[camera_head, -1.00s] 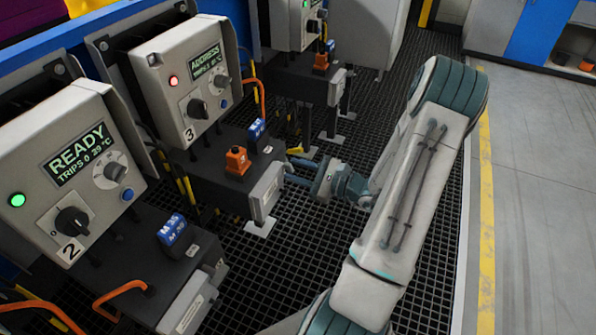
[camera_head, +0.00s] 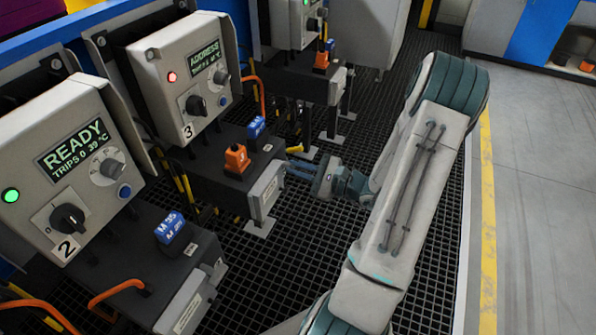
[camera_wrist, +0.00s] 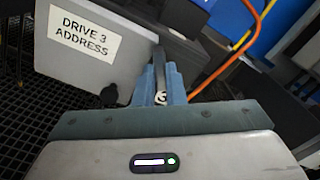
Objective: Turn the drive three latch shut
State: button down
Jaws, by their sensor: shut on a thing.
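My gripper (camera_head: 291,169) reaches in from the right to the far end of the drive three terminal box, beside its light grey cover (camera_head: 266,190). In the wrist view the cover (camera_wrist: 80,68) reads "DRIVE 3 ADDRESS". The blue fingers (camera_wrist: 163,85) are shut on a thin dark upright piece at the cover's right edge, which appears to be the drive three latch (camera_wrist: 160,66).
The drive 3 control panel (camera_head: 184,82) shows a red light and "ADDRESS". An orange plug (camera_head: 236,158) and a blue plug (camera_head: 256,127) stand on its box. Drive 2's panel (camera_head: 61,170) reads "READY". An orange cable (camera_wrist: 222,60) runs close right of the fingers.

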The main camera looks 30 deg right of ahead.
jog(key=n+b, duration=1.1)
jog(key=b, duration=0.1)
jog(key=shift+d+n, duration=0.1)
jog(key=shift+n, duration=0.3)
jog(key=c, duration=1.5)
grip_release()
jog(key=shift+r, duration=0.1)
jog(key=p+v, duration=0.3)
jog(key=v, duration=1)
jog(key=shift+s+d, duration=0.25)
jog(key=shift+s, duration=0.05)
